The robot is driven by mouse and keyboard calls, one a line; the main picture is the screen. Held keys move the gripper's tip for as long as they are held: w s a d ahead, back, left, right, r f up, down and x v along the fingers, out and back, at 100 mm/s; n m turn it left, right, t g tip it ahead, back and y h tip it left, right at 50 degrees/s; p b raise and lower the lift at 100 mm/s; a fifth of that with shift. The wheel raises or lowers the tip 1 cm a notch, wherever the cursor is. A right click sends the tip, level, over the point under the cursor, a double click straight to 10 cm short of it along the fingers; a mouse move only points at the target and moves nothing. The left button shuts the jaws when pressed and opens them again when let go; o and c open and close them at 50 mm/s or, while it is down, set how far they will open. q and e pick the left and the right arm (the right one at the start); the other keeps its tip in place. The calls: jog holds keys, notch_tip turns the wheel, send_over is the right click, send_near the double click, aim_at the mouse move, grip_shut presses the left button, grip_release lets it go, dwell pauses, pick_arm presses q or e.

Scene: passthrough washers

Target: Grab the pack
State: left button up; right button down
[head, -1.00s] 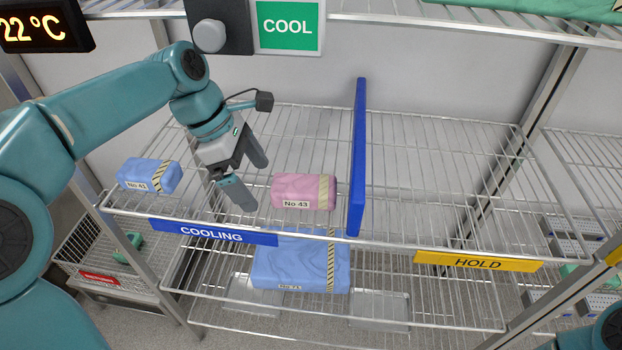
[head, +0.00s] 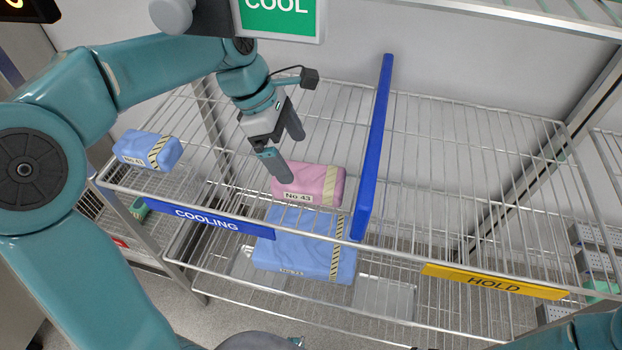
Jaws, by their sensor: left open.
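A pink pack (head: 308,184) labelled No 43 lies on the upper wire shelf, left of the blue divider. A smaller blue pack (head: 147,149) lies at the left end of the same shelf. A large blue pack (head: 305,250) lies on the shelf below. My left gripper (head: 290,155) is open and empty, its fingers pointing down at the upper left of the pink pack. The near finger overlaps the pink pack's left edge in the picture; I cannot tell whether it touches. My right gripper is not in view; only a piece of that arm shows at the bottom right.
The blue divider (head: 374,150) stands upright on the wire shelf. A blue COOLING strip (head: 208,219) and a yellow HOLD strip (head: 494,281) mark the front edge. The shelf right of the divider is empty. A green COOL sign (head: 280,17) hangs above.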

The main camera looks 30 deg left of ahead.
aim_at(302, 175)
pick_arm(q)
jog(key=x, duration=0.7)
jog(key=shift+s, duration=0.35)
jog(key=shift+w+d+f, duration=0.1)
jog(key=shift+d+f, duration=0.05)
jog(key=shift+f, duration=0.15)
jog(key=shift+w+f, duration=0.25)
jog(key=shift+s+r, duration=0.1)
jog(key=shift+s, duration=0.1)
jog(key=c, duration=1)
jog(key=shift+w, duration=0.1)
jog(key=shift+c, duration=0.5)
